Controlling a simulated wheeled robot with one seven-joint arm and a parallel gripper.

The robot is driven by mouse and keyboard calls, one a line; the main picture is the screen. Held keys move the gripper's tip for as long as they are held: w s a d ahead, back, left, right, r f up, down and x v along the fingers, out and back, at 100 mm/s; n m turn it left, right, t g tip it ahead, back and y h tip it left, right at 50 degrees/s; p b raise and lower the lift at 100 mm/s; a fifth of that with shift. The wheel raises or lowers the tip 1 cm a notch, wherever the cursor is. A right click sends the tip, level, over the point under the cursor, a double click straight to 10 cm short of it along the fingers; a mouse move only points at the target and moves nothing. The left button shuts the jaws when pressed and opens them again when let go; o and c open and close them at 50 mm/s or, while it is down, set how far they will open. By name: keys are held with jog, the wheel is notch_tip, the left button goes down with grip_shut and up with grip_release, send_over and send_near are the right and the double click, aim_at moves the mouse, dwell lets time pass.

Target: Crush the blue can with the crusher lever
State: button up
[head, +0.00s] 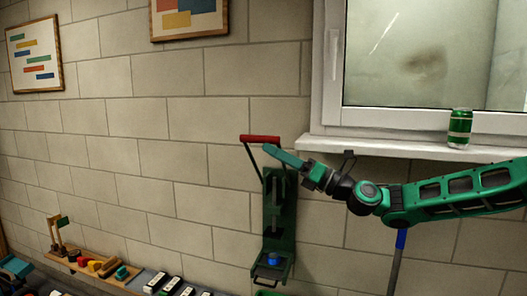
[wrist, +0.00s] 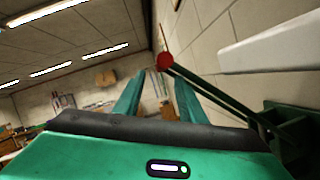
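The dark green crusher (head: 281,215) is fixed to the wall, with its lever raised and a red handle (head: 260,139) at the top. The blue can (head: 273,258) stands in the crusher's bottom holder; only a small part of it shows. My gripper (head: 270,150) is just right of and below the red handle. In the wrist view my gripper (wrist: 158,78) has its two teal fingers spread, with nothing clearly held between them. The red handle (wrist: 165,62) is seen end-on beyond the fingertips, nearer the right one; contact cannot be told.
A green can (head: 460,128) stands on the white window sill (head: 400,150), above my arm. A low bench with blocks and small items (head: 100,266) runs along the wall at lower left. The wall left of the crusher is clear up to framed pictures (head: 35,54).

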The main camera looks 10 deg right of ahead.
jog(key=shift+v, duration=2.7)
jog(key=shift+f, duration=0.1)
